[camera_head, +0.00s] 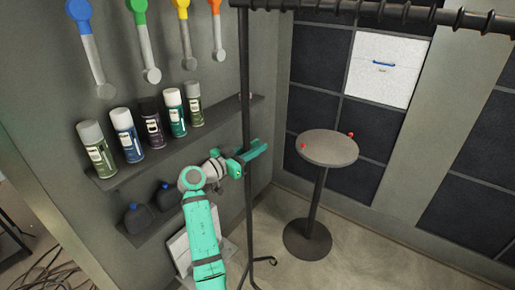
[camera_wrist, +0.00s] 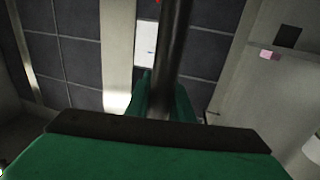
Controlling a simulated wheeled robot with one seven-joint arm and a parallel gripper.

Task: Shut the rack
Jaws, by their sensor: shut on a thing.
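The rack is a black frame with a vertical post (camera_head: 246,80) and a ridged horizontal bar (camera_head: 400,14) along the top of the head view. My green gripper (camera_head: 252,154) is at the post, about midway up its visible length. In the wrist view the dark post (camera_wrist: 174,45) runs down between the two green fingers of my gripper (camera_wrist: 165,98). The gripper is shut on the post. The exact contact is partly hidden behind the gripper body. The post's foot with a small caster shows near the floor.
A wall shelf (camera_head: 118,180) with several spray cans stands to the left, with dark jugs (camera_head: 138,217) on a lower shelf. Coloured tools hang above. A round table (camera_head: 328,150) stands right of the post. Open floor (camera_head: 370,260) lies at the lower right.

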